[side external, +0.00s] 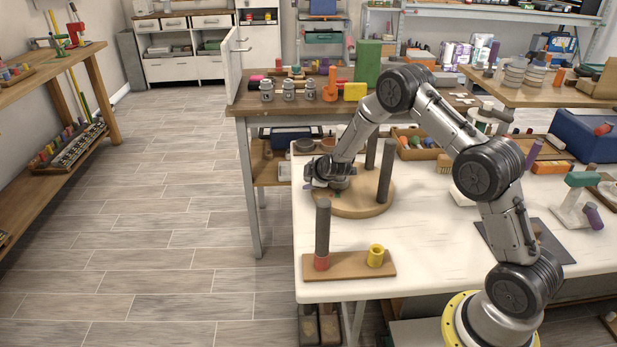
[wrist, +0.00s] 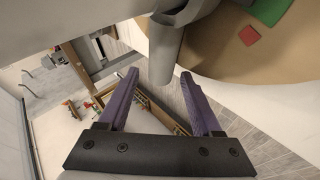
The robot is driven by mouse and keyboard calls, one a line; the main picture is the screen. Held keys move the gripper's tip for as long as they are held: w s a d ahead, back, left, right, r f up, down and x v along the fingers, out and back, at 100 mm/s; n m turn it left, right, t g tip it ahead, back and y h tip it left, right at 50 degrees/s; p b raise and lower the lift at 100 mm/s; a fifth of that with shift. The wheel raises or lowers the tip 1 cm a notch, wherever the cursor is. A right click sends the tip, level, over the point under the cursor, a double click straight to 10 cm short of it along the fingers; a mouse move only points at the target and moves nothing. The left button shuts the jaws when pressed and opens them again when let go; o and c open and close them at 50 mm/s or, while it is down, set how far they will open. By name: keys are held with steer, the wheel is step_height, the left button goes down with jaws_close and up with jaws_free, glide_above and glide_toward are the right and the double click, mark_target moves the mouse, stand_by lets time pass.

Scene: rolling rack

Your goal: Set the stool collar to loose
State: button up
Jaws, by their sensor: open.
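A round wooden stool seat (side external: 350,208) lies on the white table with dark legs (side external: 386,172) standing up from it. In the wrist view the wooden seat (wrist: 222,66) carries a red patch (wrist: 250,36) and a green patch (wrist: 270,12). A grey part with a rounded sleeve, perhaps the collar with its lever (wrist: 165,50), comes down from the top. My gripper (side external: 312,186) is at the seat's left edge in the side view. Its purple fingers (wrist: 160,74) are apart, with the grey part's lower end near the gap between their tips. I cannot tell whether they touch it. My wrist hides the collar in the side view.
In front, a wooden board (side external: 347,265) holds a dark post with a red base and a yellow ring (side external: 375,255). A tray of small parts (side external: 415,145) lies behind my arm. A wooden bench (side external: 290,105) with jars stands behind.

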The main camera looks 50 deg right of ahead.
jaws_close()
stand_by(1.4)
